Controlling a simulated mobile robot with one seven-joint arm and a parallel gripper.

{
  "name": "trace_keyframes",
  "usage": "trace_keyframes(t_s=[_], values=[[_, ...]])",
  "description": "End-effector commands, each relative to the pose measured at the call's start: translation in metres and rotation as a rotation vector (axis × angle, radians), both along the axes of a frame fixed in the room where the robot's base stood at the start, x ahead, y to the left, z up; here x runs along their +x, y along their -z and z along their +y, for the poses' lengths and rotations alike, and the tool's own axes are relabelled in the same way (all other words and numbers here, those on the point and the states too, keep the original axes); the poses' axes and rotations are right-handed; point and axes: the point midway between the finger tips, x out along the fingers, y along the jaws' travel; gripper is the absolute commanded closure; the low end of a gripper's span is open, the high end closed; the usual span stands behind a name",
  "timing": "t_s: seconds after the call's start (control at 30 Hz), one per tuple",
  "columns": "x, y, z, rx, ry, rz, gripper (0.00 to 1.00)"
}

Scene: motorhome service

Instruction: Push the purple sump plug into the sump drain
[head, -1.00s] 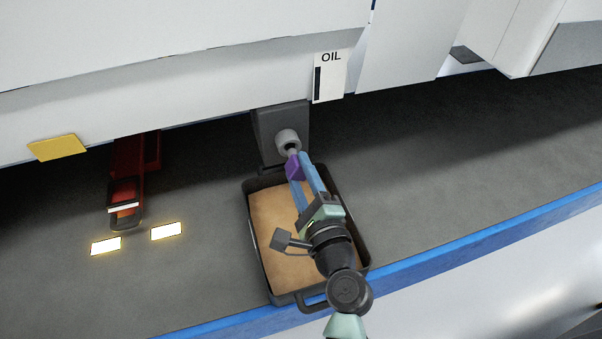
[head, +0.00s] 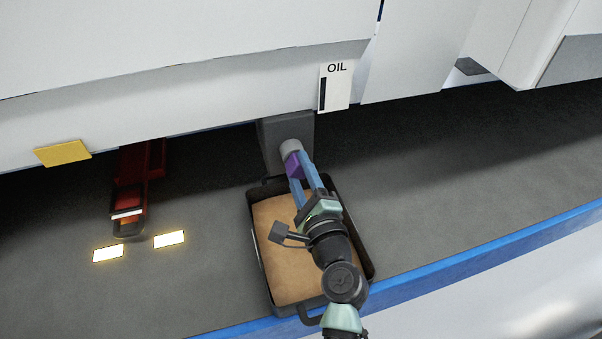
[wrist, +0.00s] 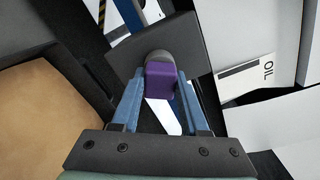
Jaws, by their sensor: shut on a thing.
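The purple sump plug (head: 293,165) is between the blue fingers of my gripper (head: 303,180), which is shut on it. In the wrist view the plug (wrist: 161,80) sits between the fingertips (wrist: 160,95), in front of the round grey drain (wrist: 158,56). In the head view the plug's far end meets the mouth of the grey sump drain (head: 290,146) on the dark sump block (head: 272,132). The plug appears lined up with the drain and touching it. How deep its hidden end sits cannot be seen.
A black pan (head: 262,262) with a tan inside lies under my gripper. A white OIL sign (head: 337,88) hangs to the right of the sump. A red jack (head: 132,190) and two glowing patches (head: 108,254) are at left. The grey floor at right is clear.

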Motion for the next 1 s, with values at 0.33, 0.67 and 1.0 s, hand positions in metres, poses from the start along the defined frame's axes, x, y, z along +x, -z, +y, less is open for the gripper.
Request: trace_keyframes(t_s=[0.33, 0.67, 1.0], values=[[0.002, 0.0, 0.001, 0.0, 0.0, 0.0, 0.21], [-0.001, 0.001, -0.001, 0.001, 0.001, 0.001, 0.21], [-0.056, 0.004, -0.019, 0.0, 0.003, 0.003, 0.21]])
